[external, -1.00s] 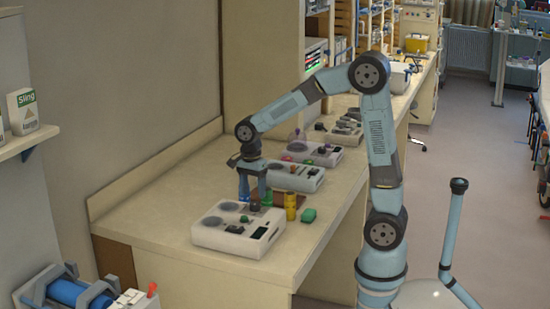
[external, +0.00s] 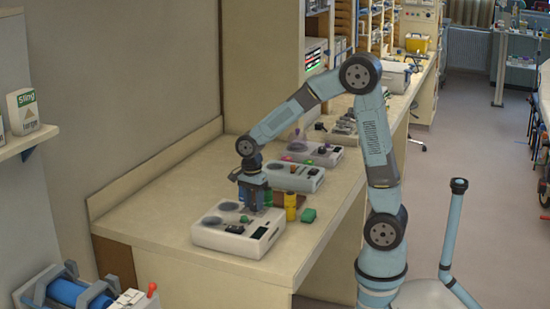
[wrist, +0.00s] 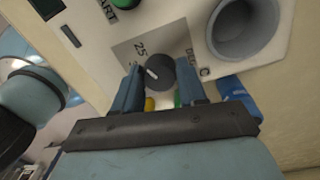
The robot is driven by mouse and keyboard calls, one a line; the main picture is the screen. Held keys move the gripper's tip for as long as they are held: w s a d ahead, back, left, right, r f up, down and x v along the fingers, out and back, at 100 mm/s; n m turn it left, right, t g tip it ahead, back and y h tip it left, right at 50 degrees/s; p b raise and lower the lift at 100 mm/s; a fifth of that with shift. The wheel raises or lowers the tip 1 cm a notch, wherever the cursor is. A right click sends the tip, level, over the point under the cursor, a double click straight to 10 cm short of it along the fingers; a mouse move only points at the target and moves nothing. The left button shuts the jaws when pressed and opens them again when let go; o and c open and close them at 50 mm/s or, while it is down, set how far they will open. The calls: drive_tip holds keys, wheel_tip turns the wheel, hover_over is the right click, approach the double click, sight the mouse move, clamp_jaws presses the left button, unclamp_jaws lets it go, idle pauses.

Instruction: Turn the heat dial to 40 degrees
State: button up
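The heat dial (wrist: 161,73) is a dark grey round knob with a white pointer line, on a pale plate marked "25" and "DEG C". In the wrist view the pointer faces up and left, near the "25". The dial sits on the white control box (external: 215,240) at the near end of the bench. My gripper (wrist: 160,68) is open, its two blue fingers one on each side of the dial; I cannot tell whether they touch it. In the external view my gripper (external: 255,208) is low over the box's back edge and largely hides the dial.
The box also has a green button (wrist: 124,3) and a round grey cup (wrist: 245,25). Yellow (external: 291,207) and green (external: 308,215) pieces stand close by on the bench. More white boxes (external: 292,177) stand farther back. The bench's left side is clear.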

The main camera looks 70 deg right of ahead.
drive_tip(key=c, duration=0.6)
drive_tip(key=shift+n, duration=0.3)
drive_tip(key=n, duration=0.5)
drive_tip(key=shift+n, duration=0.3)
drive_tip(key=n, duration=0.6)
drive_tip(key=shift+s+h, duration=0.1)
drive_tip(key=shift+h, duration=0.2)
drive_tip(key=n, duration=0.3)
drive_tip(key=shift+n, duration=0.4)
drive_tip(key=n, duration=0.3)
drive_tip(key=shift+n+t, duration=0.3)
drive_tip(key=n, duration=0.6)
drive_tip(key=shift+s+d+r, duration=0.1)
